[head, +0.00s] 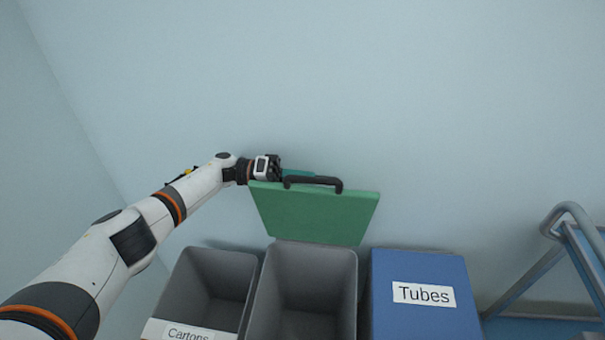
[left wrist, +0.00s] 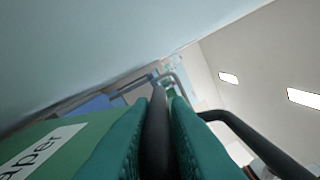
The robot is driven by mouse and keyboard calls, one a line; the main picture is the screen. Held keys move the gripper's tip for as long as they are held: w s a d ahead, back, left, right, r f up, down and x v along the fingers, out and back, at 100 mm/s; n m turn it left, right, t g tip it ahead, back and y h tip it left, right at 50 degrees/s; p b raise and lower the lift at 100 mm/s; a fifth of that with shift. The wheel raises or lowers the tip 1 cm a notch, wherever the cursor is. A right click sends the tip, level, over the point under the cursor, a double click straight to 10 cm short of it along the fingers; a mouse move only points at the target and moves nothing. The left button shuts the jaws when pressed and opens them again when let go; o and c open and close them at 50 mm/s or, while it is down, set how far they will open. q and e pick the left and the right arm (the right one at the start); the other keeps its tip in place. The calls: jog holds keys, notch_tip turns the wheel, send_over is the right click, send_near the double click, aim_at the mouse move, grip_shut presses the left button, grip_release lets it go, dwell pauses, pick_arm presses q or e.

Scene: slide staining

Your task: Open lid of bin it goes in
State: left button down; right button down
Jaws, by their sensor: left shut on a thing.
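The green lid (head: 315,215) stands raised, tilted up near the wall, behind the open middle bin (head: 262,290). Its black handle (head: 325,181) runs along its upper edge. My left gripper (head: 298,173) reaches the handle from the left, partly behind the lid's upper edge. In the left wrist view, its teal fingers (left wrist: 160,125) are closed on the black handle (left wrist: 235,125). A white label (left wrist: 38,152) on the lid's green face shows the letters "aper", cut off by the picture edge. The middle bin's grey inside looks empty. My right gripper is not in view.
An open grey bin labelled "Cartons" (head: 187,333) stands left of the middle bin. A blue-lidded bin (head: 415,268) labelled "Tubes" is shut on the right. A metal rail (head: 567,210) and blue frame stand at far right. The wall (head: 420,90) is close behind.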

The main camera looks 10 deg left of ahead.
pick_arm(q)
jog(key=shift+f, duration=0.15)
jog(key=c, duration=1.4)
grip_release()
jog(key=shift+a, duration=0.1)
jog(key=a+b, duration=0.3)
jog(key=a, duration=0.9)
